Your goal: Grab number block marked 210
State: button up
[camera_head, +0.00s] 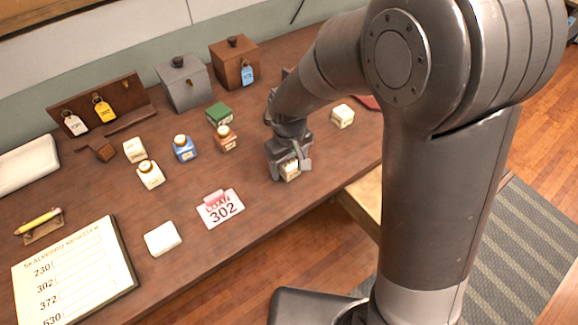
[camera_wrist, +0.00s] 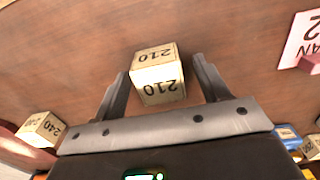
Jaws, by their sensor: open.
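The number block marked 210 (camera_wrist: 157,80) is a cream cube with dark digits, seen upside down in the wrist view. It sits on the brown wooden table between the two fingers of my gripper (camera_wrist: 162,85). The fingers are open, one on each side, with a visible gap to the block. In the head view my gripper (camera_head: 291,168) is low over the table near its front edge, and the block (camera_head: 290,172) shows partly between the fingers. The rest of it is hidden by the gripper.
Another cream block (camera_head: 342,116), marked 240 in the wrist view (camera_wrist: 41,130), stands behind and right of my gripper. A 302 card (camera_head: 222,208) lies to the left. Small bottles, including a blue one (camera_head: 184,149), and boxes stand farther left and back.

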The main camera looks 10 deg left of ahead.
jog(key=shift+c, duration=0.2)
jog(key=c, duration=1)
jog(key=shift+r, duration=0.15)
